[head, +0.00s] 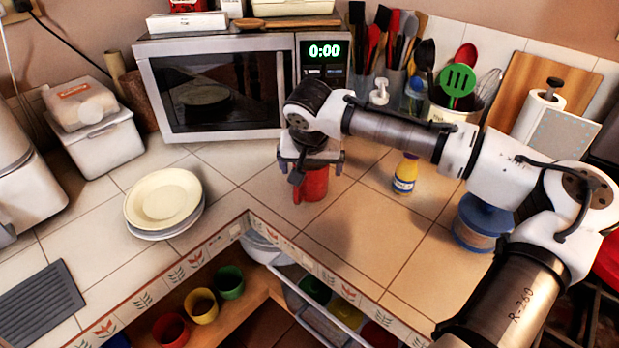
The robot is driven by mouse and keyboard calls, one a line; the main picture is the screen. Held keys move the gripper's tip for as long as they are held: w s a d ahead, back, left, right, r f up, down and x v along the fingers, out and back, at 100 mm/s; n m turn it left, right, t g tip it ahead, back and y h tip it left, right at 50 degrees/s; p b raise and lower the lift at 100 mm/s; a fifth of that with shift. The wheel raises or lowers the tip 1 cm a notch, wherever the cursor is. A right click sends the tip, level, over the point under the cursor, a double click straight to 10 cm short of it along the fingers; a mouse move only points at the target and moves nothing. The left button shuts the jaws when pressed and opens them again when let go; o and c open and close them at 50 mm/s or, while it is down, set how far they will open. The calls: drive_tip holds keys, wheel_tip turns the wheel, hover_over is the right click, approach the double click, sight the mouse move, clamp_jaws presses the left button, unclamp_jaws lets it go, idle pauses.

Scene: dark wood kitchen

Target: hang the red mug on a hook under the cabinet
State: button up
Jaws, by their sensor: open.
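The red mug (314,186) stands upright on the tiled counter, in front of the microwave's right side. My gripper (312,172) is open and points down at the mug from above, with its fingers close to the rim. The gripper hides the mug's top, and I cannot tell whether the fingers touch it. A small part of the mug sticks out at its left, perhaps the handle. No cabinet hook shows in this view.
A microwave (220,88) stands behind the mug. Stacked plates (163,198) are at left, and a yellow bottle (405,174) and a blue-lidded jar (482,222) at right. Yellow (202,306) and green (230,282) mugs sit below the counter edge. The counter just in front of the mug is clear.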

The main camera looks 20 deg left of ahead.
drive_tip(key=shift+c, duration=0.4)
drive_tip(key=c, duration=1.2)
drive_tip(key=shift+r, duration=0.1)
wheel_tip(320, 180, up, 20)
drive_tip(key=shift+b, duration=1.05)
